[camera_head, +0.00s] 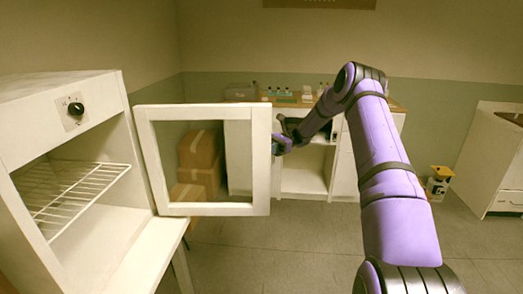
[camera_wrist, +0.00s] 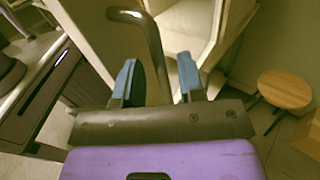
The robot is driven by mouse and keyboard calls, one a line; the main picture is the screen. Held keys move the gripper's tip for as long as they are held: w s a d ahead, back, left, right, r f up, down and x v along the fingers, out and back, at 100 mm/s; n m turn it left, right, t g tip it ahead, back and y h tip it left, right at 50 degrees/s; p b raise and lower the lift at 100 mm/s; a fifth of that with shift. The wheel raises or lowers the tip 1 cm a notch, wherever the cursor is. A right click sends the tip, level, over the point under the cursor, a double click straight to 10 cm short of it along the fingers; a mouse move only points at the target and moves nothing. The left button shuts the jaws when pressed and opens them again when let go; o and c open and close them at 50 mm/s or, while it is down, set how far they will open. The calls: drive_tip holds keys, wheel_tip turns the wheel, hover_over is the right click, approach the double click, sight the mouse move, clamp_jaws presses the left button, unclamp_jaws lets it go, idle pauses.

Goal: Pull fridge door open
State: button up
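The fridge (camera_head: 99,87) is a white box at the left of the head view, with a black dial on its upper front. Its door (camera_head: 260,165), a white frame around a clear pane, stands wide open, swung out to the right. My gripper (camera_head: 278,146) is at the door's outer right edge. In the wrist view, my gripper's blue fingertips (camera_wrist: 159,80) are apart. The grey bent door handle (camera_wrist: 152,45) runs down between them, with a visible gap on each side. The handle's lower end is hidden behind my gripper.
A wire shelf (camera_head: 75,185) is inside the fridge. Cardboard boxes (camera_head: 198,150) show through the door pane. A counter (camera_head: 297,101) with small bottles stands at the back. A round wooden stool (camera_wrist: 285,88) is at the right in the wrist view. The floor at right centre is mostly clear.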

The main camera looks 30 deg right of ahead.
drive_tip(key=d, duration=0.9)
drive_tip(key=shift+w, duration=0.4)
drive_tip(key=shift+d, duration=0.1)
